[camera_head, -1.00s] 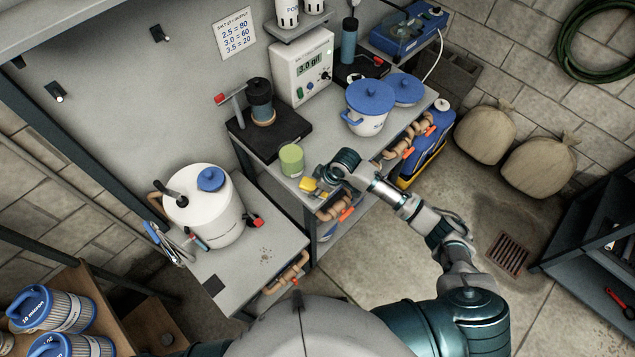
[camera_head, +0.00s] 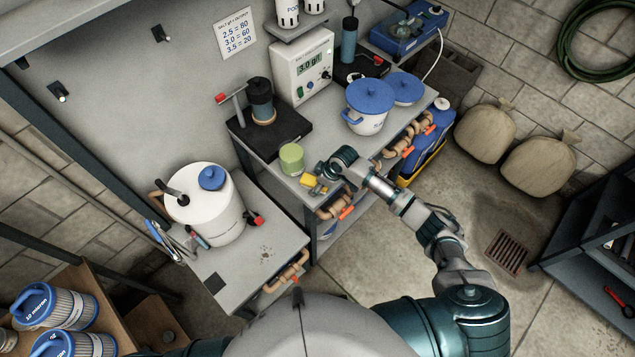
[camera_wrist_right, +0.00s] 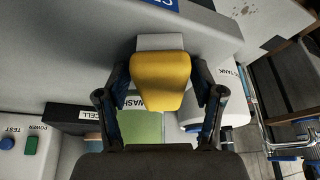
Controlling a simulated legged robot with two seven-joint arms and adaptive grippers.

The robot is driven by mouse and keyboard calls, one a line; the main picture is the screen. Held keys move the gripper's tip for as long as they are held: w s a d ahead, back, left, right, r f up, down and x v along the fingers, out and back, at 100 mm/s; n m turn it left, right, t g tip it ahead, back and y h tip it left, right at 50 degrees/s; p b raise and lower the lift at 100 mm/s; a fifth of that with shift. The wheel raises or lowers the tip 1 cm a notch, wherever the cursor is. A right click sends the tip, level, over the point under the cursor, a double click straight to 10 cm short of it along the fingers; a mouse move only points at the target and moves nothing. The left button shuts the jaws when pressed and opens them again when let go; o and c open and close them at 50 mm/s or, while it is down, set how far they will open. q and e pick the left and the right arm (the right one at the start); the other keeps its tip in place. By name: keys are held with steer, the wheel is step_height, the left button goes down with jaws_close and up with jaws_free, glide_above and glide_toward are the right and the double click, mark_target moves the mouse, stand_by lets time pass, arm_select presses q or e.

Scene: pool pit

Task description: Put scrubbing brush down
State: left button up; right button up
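The scrubbing brush (camera_head: 313,183) is a small block with a yellow body, near the front edge of the grey bench. In the right wrist view its yellow body (camera_wrist_right: 160,80) sits between the two fingers, with a pale grey part beyond it. My right gripper (camera_head: 322,178) is shut on the brush, one finger against each side. I cannot tell whether the brush touches the bench top (camera_head: 262,172). My left gripper is not in view.
A green cup (camera_head: 291,158) stands close to the brush. A black-based stand (camera_head: 268,135), a meter box (camera_head: 301,68) and a blue-lidded pot (camera_head: 368,105) are on the bench. A white tank (camera_head: 207,215) stands on the lower left surface. Pipes with red valves run below the front edge.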

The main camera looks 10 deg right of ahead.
steer(key=shift+r, duration=0.25)
steer(key=v, duration=1.1)
steer(key=shift+r, duration=0.35)
steer(key=shift+s, duration=0.1)
steer(key=shift+a, duration=0.1)
